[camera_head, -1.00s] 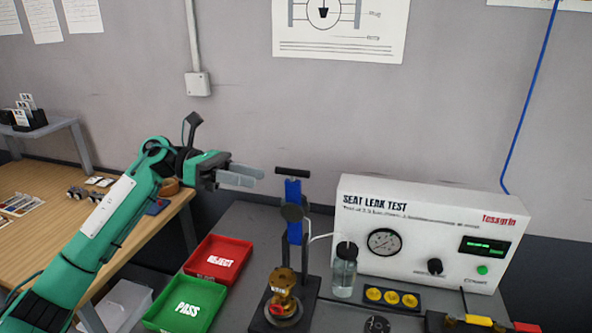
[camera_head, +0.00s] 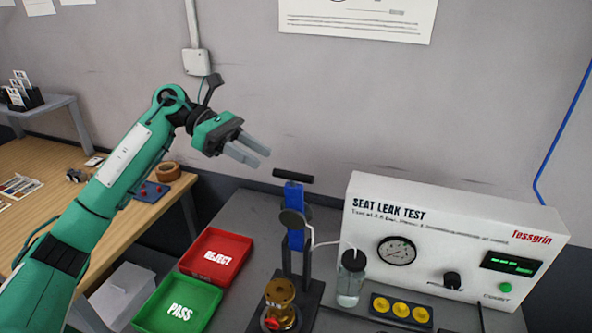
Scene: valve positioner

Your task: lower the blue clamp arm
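The blue clamp arm (camera_head: 295,206) stands raised and upright, with a black bar handle (camera_head: 293,176) across its top and a dark round pad (camera_head: 292,219) on its side. It rises from a black stand. A brass valve (camera_head: 279,299) with a red part sits on the stand's base below it. My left gripper (camera_head: 254,152) is open and empty. It is up and to the left of the handle, apart from it, with its fingers pointing right and down. My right gripper is not in view.
A white seat leak test box (camera_head: 450,222) stands right of the clamp, with a clear bottle (camera_head: 351,280) and yellow caps (camera_head: 400,309) in front. Red reject (camera_head: 216,256) and green pass (camera_head: 180,306) trays lie left of the clamp. A wooden table (camera_head: 60,209) is at the left.

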